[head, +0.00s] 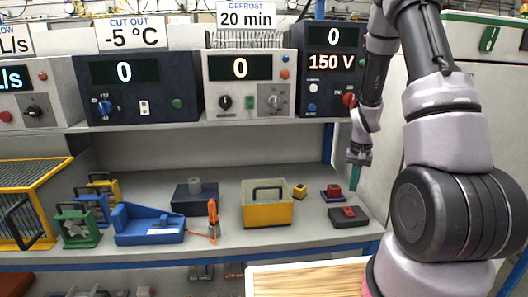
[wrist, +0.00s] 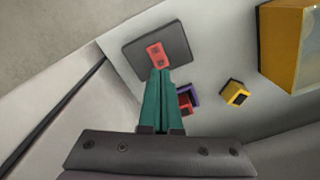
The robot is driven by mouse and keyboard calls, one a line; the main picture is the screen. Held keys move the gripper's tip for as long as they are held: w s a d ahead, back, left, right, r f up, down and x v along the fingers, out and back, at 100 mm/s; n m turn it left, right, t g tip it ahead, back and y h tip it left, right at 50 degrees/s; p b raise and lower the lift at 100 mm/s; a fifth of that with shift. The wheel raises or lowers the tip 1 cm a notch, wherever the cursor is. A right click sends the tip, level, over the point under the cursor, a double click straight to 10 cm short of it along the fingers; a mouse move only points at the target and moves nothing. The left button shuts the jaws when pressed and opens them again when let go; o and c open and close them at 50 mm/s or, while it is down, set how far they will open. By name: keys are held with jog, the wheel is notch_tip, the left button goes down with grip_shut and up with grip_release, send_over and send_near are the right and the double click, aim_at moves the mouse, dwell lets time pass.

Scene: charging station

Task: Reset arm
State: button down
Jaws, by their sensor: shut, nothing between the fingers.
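My gripper (head: 356,176) hangs at the right of the shelf in the head view, under the right end of the upper row of instruments. Its teal fingers (wrist: 158,100) are together in the wrist view, with nothing between them. They point toward a dark grey block with a red top piece (head: 348,213), which also shows in the wrist view (wrist: 173,42). The fingertips overlap the block's near edge in the wrist view. In the head view the fingers are above and apart from the block.
A small purple and red block (head: 333,192) and a yellow block (head: 299,191) lie near the grey one. A yellow bin (head: 267,212) stands left of them. Instruments (head: 240,95) line the upper shelf.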

jog(key=s+a+r+t, duration=0.1)
jog(key=s+a+r, duration=0.1)
jog(key=r, duration=0.6)
jog(key=s+a+r+t, duration=0.1)
jog(key=a+r, duration=0.2)
jog(key=r, duration=0.4)
jog(key=s+a+r+t, duration=0.1)
jog(key=s+a+r, duration=0.1)
jog(key=r, duration=0.6)
jog(key=s+a+r+t+y, duration=0.1)
jog(key=s+a+r+t, duration=0.1)
jog(key=s+r, duration=0.4)
jog(key=s+a+r+n+t+y, duration=0.1)
jog(key=s+a+r, duration=0.2)
jog(key=s+r, duration=0.4)
jog(key=shift+s+a+t, duration=0.4)
jog(key=shift+s, duration=0.6)
